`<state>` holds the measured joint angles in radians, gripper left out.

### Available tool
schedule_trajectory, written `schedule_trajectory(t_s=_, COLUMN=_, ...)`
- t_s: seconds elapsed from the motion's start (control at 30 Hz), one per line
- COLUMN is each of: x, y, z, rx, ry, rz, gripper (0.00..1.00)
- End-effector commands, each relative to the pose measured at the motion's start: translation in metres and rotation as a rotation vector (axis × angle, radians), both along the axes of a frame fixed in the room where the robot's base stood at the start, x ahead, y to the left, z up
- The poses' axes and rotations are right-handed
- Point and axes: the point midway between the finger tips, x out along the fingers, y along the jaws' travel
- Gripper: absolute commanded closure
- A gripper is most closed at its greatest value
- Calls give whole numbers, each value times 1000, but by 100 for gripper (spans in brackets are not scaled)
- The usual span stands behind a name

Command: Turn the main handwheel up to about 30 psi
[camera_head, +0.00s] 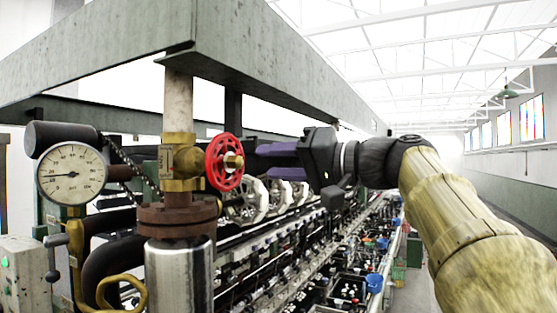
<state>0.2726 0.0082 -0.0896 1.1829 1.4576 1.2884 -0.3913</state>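The red main handwheel (213,164) sits on a brass valve body (180,160) on the vertical pipe, left of centre. Its brass hub faces right. The round white pressure gauge (71,174) is at the far left. Its dark needle points left, nearly level; the small numbers are too fine to read surely. My gripper (264,161) comes in from the right, with its two purple fingers pointing left at the wheel. The fingers are apart, with nothing between them. A small gap shows between the upper fingertip and the wheel's rim; the depth between them is unclear.
A large grey-green beam (260,55) runs overhead. A rusty flange (178,217) and steel cylinder (180,275) stand below the valve. A grey box with a green button (22,273) is at lower left. Pale reels (246,203) and a long row of basins lie behind my gripper.

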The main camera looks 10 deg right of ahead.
Motion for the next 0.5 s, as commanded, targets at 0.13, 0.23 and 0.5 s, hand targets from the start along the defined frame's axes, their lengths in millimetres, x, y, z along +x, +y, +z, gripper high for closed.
schedule_trajectory(t_s=0.13, x=1, y=2, z=0, rx=0, ry=1, rz=-1, gripper=60)
schedule_trajectory(t_s=0.23, x=5, y=6, z=1, rx=0, ry=3, rz=1, gripper=60)
schedule_trajectory(t_s=0.5, x=27, y=35, z=2, rx=0, ry=5, rz=3, gripper=60)
